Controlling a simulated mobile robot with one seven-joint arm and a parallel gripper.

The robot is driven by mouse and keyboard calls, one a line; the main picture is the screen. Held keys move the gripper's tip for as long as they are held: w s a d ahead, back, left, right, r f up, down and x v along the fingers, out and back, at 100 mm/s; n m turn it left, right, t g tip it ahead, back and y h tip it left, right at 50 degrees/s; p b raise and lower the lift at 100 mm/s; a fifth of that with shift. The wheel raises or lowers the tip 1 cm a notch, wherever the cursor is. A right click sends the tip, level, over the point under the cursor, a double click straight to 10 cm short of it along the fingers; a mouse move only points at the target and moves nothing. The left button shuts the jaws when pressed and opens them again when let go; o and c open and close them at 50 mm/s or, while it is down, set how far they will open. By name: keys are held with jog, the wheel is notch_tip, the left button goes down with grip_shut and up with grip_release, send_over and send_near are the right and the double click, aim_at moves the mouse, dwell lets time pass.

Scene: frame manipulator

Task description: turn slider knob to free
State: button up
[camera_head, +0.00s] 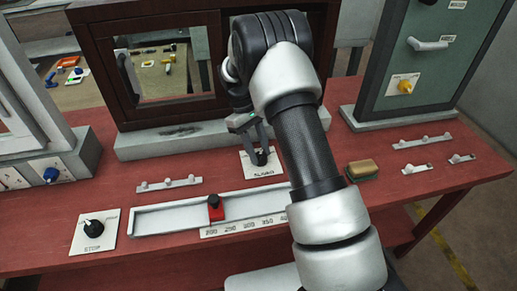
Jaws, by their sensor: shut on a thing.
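A small black knob (261,157) stands on a white plate (251,171) in the middle of the red table, below the dark red window frame. The plate's label is partly hidden and too small to read surely. My gripper (259,148) points down and its fingers are shut on this knob. The knob's pointing direction is hidden by the fingers. A red slider (216,213) with a black top sits in a long white track (165,217) in front, with a number scale beside its right half.
A black "STOP" knob (93,228) is on a plate at the front left. A sponge (362,169) lies right of my arm. Small peg strips (168,184) sit on the table (118,178). A green cabinet (430,55) stands at the right. My arm hides the track's right end.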

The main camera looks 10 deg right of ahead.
jog(key=shift+m+y, duration=0.4)
jog(key=shift+m, duration=0.7)
jog(key=shift+w, duration=0.1)
jog(key=o, duration=1.1)
jog(key=shift+c, duration=0.2)
jog(key=shift+r, duration=0.1)
jog(key=v, duration=0.7)
jog(key=shift+w+p, duration=0.15)
jog(key=shift+p, duration=0.2)
jog(key=shift+r, duration=0.15)
